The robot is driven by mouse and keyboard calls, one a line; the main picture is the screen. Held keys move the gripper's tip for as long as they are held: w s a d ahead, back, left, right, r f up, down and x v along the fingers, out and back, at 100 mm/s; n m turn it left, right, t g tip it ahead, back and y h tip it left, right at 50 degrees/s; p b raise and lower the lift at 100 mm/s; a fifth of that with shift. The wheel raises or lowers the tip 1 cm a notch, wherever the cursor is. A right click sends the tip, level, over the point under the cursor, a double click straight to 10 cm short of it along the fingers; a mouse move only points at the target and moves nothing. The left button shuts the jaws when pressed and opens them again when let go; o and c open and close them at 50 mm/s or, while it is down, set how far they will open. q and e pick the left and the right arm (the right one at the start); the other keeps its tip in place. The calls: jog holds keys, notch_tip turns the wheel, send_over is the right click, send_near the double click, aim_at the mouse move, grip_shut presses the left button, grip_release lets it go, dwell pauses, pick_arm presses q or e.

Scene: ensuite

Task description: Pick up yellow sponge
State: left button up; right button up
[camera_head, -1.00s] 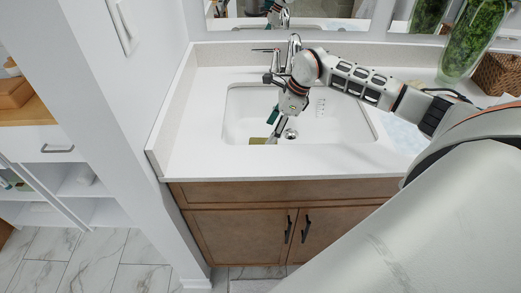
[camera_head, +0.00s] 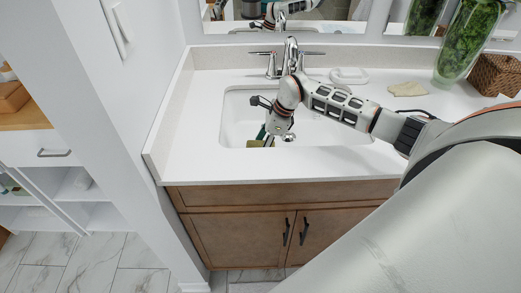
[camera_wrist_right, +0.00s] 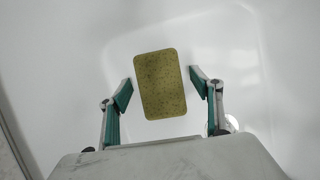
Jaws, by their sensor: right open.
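The yellow sponge (camera_wrist_right: 161,86) lies in the white sink basin (camera_head: 230,112). In the right wrist view it is upright in the picture, between the two fingers of my right gripper (camera_wrist_right: 161,82), with a gap on each side. In the head view my right gripper (camera_head: 263,137) reaches down into the basin from the right. It is open and empty. It hides most of the sponge there, and only a small yellowish part (camera_head: 255,143) shows. How high the fingertips are above the sponge is hard to tell. My left gripper is not in view.
The chrome faucet (camera_head: 291,58) stands behind the basin. A white curved object (camera_head: 349,76), a beige cloth-like piece (camera_head: 406,89), a glass vase with greenery (camera_head: 466,40) and a woven basket (camera_head: 497,74) sit on the counter. A wall stands close on the left. The front counter is clear.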

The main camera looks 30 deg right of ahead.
jog(key=shift+f, duration=0.25)
dwell(0.4)
jog(key=c, duration=1)
